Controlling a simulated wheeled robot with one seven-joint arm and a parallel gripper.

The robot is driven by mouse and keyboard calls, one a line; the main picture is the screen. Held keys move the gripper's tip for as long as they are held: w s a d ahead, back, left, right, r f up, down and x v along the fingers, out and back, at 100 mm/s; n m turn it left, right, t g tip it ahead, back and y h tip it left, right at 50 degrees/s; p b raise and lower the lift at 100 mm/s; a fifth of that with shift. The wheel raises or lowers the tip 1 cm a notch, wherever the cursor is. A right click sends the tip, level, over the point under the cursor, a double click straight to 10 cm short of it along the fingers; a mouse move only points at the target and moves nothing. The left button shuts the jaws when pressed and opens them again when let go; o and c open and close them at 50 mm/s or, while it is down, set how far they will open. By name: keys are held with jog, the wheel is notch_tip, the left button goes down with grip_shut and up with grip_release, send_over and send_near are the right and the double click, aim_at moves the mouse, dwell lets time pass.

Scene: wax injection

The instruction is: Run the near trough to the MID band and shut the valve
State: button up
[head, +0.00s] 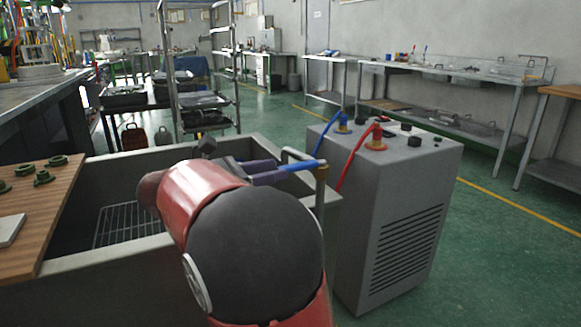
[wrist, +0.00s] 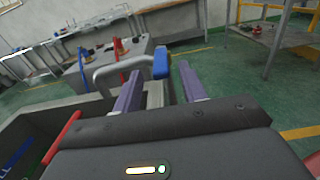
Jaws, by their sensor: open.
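The near trough (head: 165,243) is a grey open basin with a wire grid (head: 125,224) inside; I cannot make out a water level. Its bent grey pipe (wrist: 110,66) stands at the rim with a blue valve handle (wrist: 161,62); in the head view the handle (head: 303,165) lies just beyond my fingertips. My gripper (wrist: 160,88) is open, with purple fingers either side of the handle's line and the handle at or just past their tips; contact is unclear. A red bar (wrist: 62,142) and partial blue lettering (wrist: 17,158) show at the trough; no MID mark is readable.
A grey cabinet (head: 390,215) with red and blue hoses stands right of the trough. A wooden board (head: 40,220) with several green pieces lies across its left side. Shelving (head: 205,118) and benches stand behind. Green floor is clear at right.

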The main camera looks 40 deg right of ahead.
aim_at(291, 165)
jog(key=x, duration=0.5)
jog(key=shift+d, duration=0.2)
grip_shut()
